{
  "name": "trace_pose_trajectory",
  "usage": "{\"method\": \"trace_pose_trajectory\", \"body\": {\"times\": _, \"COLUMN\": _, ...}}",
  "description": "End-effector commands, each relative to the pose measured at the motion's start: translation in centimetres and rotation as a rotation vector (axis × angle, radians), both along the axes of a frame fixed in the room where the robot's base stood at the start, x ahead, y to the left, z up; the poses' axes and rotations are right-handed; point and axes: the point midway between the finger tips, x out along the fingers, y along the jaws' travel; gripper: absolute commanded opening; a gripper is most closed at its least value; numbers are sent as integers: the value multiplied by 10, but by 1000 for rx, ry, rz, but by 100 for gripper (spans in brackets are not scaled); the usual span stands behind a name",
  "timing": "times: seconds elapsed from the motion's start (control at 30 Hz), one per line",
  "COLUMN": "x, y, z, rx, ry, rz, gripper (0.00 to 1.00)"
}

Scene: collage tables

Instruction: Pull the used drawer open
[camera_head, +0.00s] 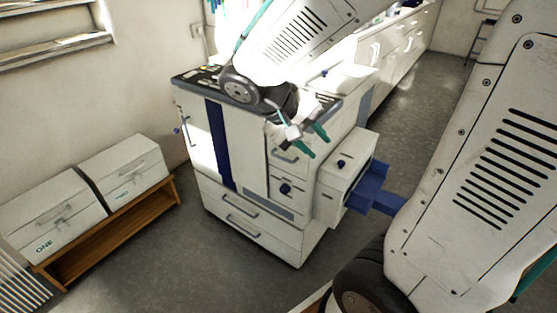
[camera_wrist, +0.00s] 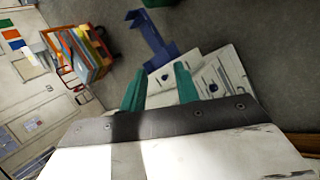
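My gripper (camera_head: 312,141) has two teal fingers spread apart with nothing between them. In the head view it is above and in front of the upper right front of a white machine (camera_head: 258,185). The fingers also show in the wrist view (camera_wrist: 160,87), pointing towards white panels with dark knobs (camera_wrist: 213,87) and a blue bracket (camera_wrist: 153,42). The machine has a small handle (camera_head: 285,157) just below the gripper, and two wide lower drawers, an upper one (camera_head: 222,200) and a lower one (camera_head: 262,231), which look closed. I cannot read a label that tells which drawer is the used one.
A white side box (camera_head: 338,190) with a dark knob and a blue bracket (camera_head: 375,190) juts out from the machine's right. A wooden bench (camera_head: 112,232) with two white boxes stands at left. Grey floor in front is open. A cart with colourful folders (camera_wrist: 85,60) shows in the wrist view.

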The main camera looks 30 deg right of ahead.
Motion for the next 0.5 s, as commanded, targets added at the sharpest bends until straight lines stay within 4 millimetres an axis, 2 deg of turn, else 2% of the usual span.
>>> {"method": "trace_pose_trajectory", "body": {"times": 0.1, "x": 38, "y": -17, "z": -23, "rx": -172, "ry": 37, "rz": 29, "gripper": 31}}
{"method": "trace_pose_trajectory", "body": {"times": 0.27, "x": 92, "y": -32, "z": -59, "rx": -381, "ry": 33, "rz": 111, "gripper": 31}}
{"method": "trace_pose_trajectory", "body": {"times": 0.37, "x": 126, "y": -35, "z": -88, "rx": -490, "ry": 11, "rz": 188, "gripper": 31}}
{"method": "trace_pose_trajectory", "body": {"times": 0.5, "x": 168, "y": -32, "z": -138, "rx": -603, "ry": -41, "rz": 317, "gripper": 31}}
